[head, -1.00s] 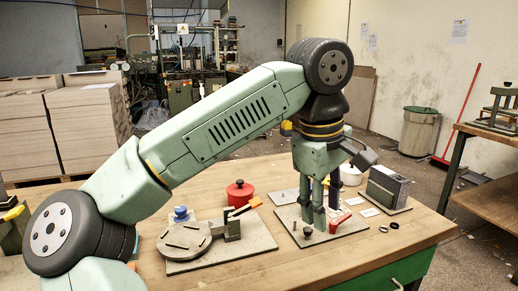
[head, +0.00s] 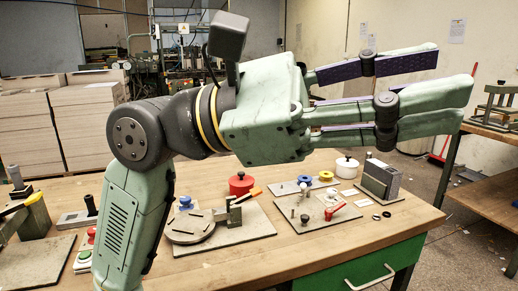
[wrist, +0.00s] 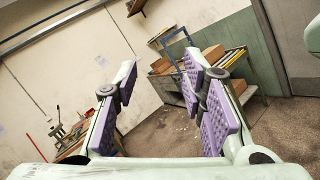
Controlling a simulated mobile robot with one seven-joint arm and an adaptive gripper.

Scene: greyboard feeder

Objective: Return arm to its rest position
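My gripper (head: 418,84) is raised in front of the head camera, well above the workbench, with its fingers pointing right. Its purple-padded fingers are spread apart with nothing between them. In the wrist view the fingers (wrist: 165,100) also stand wide apart and empty, facing a wall and a cart. My arm is folded up at the left of the head view. The wooden workbench (head: 290,262) lies below and is not touched by the gripper.
On the bench are a round-plate fixture (head: 190,229), a red pot (head: 241,184), a white pot (head: 347,167), a board with a red-handled clamp (head: 318,212) and a grey block (head: 380,180). A side table (head: 490,195) stands at right. Stacked boards (head: 25,120) stand at left.

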